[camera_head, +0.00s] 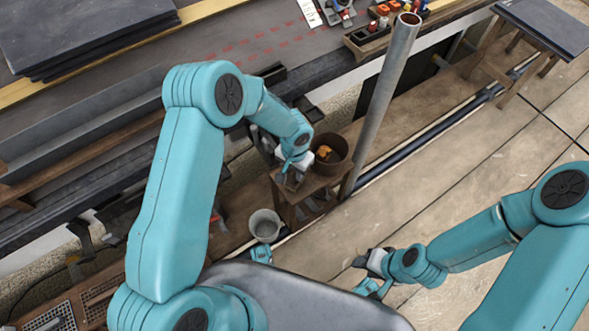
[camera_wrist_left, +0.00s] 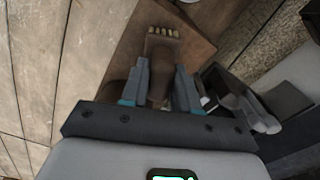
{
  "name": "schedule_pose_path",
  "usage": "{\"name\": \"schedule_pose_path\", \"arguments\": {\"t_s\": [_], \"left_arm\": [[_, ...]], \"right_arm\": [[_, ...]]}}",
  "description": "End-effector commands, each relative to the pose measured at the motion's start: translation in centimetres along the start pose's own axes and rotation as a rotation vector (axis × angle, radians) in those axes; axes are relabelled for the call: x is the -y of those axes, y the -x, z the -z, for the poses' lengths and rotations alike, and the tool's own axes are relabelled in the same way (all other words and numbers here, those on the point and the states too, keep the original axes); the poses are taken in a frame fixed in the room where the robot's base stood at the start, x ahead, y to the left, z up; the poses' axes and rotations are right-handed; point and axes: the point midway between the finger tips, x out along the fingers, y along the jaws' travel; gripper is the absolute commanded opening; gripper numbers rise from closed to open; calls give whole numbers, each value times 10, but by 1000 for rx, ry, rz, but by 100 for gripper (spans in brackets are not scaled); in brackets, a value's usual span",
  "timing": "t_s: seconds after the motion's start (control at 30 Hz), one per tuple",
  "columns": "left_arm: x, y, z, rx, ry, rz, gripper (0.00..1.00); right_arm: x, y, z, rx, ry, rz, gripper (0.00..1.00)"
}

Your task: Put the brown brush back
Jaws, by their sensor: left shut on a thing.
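The brown brush (camera_wrist_left: 160,58) is held between the two fingers of my left gripper (camera_wrist_left: 158,85), with its pale bristles pointing away from the gripper. In the wrist view a brown wooden surface lies behind the brush; I cannot tell if they touch. In the head view my left gripper (camera_head: 291,178) is over a small wooden stand (camera_head: 313,184), and the brush is hard to make out there. My right gripper (camera_head: 366,272) is low over the floor at lower middle, apart from the stand; its fingers are too small to read.
A brown bucket (camera_head: 342,168) with an orange-yellow thing inside stands by the stand. A grey bucket (camera_head: 265,226) is below left. A tall metal pole (camera_head: 384,100) rises right of the stand. A long workbench (camera_head: 290,40) runs behind. The plank floor at right is mostly clear.

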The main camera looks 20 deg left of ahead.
Motion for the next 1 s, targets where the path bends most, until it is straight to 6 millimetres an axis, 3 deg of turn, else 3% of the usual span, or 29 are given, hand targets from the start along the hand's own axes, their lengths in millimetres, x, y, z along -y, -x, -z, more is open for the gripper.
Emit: {"name": "schedule_pose_path", "arguments": {"t_s": [0.07, 0.1, 0.17, 0.43, 0.57, 1.0], "left_arm": [[0, -4, 0, 0, 0, 0, 1], [0, -2, 0, 0, -1, 0, 40], [0, -2, 0, 1, -1, 0, 55], [0, -1, 0, 1, -1, 0, 55], [0, 9, 0, -1, -1, 0, 55], [0, 103, 0, -2, -1, 0, 55]], "right_arm": [[-2, -4, 0, 0, 0, 0, 43], [-1, -3, 0, 0, 0, 0, 43], [-1, -2, 0, 0, 0, 0, 43], [-1, -2, 0, 0, 0, 0, 43], [2, 4, 0, 0, 0, 0, 43], [11, 30, -1, 0, 0, 0, 43]]}}
